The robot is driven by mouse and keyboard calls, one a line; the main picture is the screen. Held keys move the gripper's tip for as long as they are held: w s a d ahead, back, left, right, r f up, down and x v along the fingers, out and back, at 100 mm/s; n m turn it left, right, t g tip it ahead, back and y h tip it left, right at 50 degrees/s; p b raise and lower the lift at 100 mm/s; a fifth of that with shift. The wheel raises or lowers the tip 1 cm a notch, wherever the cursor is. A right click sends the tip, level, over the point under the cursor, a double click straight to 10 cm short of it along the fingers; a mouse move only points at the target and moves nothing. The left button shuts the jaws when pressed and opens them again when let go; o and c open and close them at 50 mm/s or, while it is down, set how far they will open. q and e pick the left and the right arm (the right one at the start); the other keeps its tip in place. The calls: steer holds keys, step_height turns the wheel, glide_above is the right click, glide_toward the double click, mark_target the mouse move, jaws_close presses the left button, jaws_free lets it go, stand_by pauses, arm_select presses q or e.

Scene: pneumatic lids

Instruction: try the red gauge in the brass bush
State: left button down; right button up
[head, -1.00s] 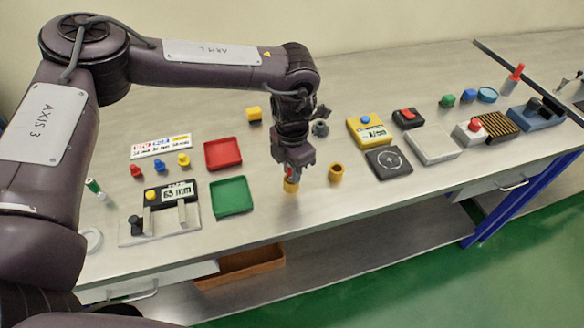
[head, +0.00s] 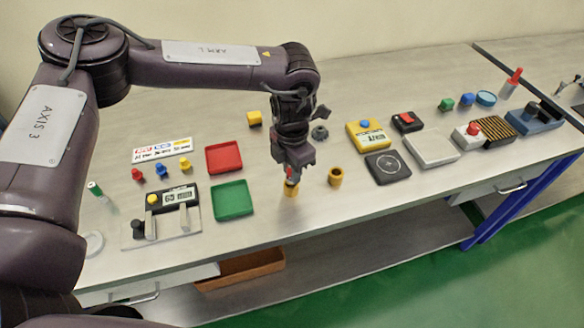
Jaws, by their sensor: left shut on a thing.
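My left gripper (head: 291,180) points down near the front middle of the bench, shut on a small red piece with a grey lower end, the red gauge (head: 289,171). Its lower end is right at the top of a brass bush (head: 290,191). I cannot tell whether it is inside the bore or just above it. A second brass bush (head: 335,177) stands upright to the right, its dark bore showing. My right gripper is not in view.
Small red, blue and yellow knobbed pieces (head: 161,170) stand left by a label card (head: 162,150). A red tray (head: 223,157), a green tray (head: 232,200) and a display fixture (head: 160,220) lie left. Boxes and a white block (head: 431,149) stand right.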

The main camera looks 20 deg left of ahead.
arm_select(q)
steer(key=shift+r, duration=0.1)
steer(key=shift+r+p, duration=1.95)
steer(key=shift+r, duration=0.5)
